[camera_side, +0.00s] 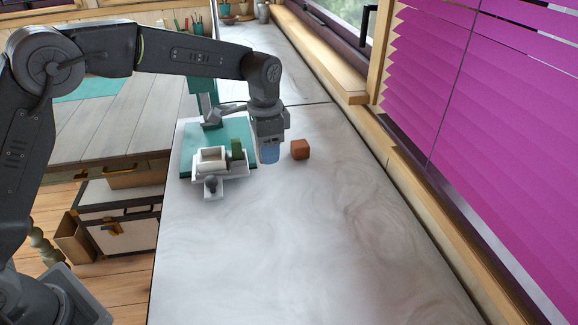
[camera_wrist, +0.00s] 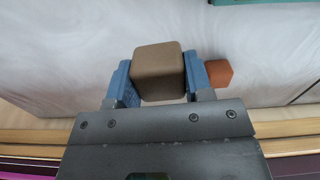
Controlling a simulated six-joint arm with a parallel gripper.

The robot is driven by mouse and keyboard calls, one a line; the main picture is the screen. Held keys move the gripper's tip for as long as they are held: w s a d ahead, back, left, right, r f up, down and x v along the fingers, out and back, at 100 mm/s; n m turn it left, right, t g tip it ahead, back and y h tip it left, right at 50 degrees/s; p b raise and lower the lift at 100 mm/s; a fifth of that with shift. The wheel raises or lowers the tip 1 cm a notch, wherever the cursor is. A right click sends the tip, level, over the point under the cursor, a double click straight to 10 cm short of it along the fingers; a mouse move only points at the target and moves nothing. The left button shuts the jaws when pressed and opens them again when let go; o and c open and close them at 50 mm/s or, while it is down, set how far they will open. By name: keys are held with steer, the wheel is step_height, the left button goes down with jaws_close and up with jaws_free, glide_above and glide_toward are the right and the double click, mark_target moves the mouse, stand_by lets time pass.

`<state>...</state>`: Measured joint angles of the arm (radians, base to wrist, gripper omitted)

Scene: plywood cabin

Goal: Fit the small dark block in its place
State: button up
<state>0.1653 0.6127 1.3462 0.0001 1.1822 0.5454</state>
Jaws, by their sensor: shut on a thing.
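My gripper (camera_side: 270,153) is shut on a taupe-brown block (camera_wrist: 158,71), which sits between the two blue fingers in the wrist view. In the side view the fingers hide the block.
An orange-brown block (camera_side: 300,149) lies on the marbled counter (camera_side: 290,230) just right of my gripper; it also shows beside the right finger in the wrist view (camera_wrist: 218,73). A window sill and pink blind (camera_side: 480,100) bound the right side. The front counter is clear.

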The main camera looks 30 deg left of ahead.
steer(key=s+a+r, duration=0.1)
steer(key=a+r, duration=0.3)
steer(key=a, duration=0.3)
glide_toward(209, 149)
steer(key=s+d, duration=0.2)
steer(key=shift+m, duration=0.4)
steer(key=shift+w+f, duration=0.15)
steer(key=shift+f, duration=1.45)
steer(key=shift+w+f, duration=0.15)
steer(key=shift+f, duration=1.45)
steer(key=shift+f, duration=0.75)
steer(key=o, duration=0.6)
steer(key=shift+s, duration=0.1)
steer(key=shift+f, duration=0.15)
steer(key=o, duration=0.5)
steer(key=shift+d, duration=0.1)
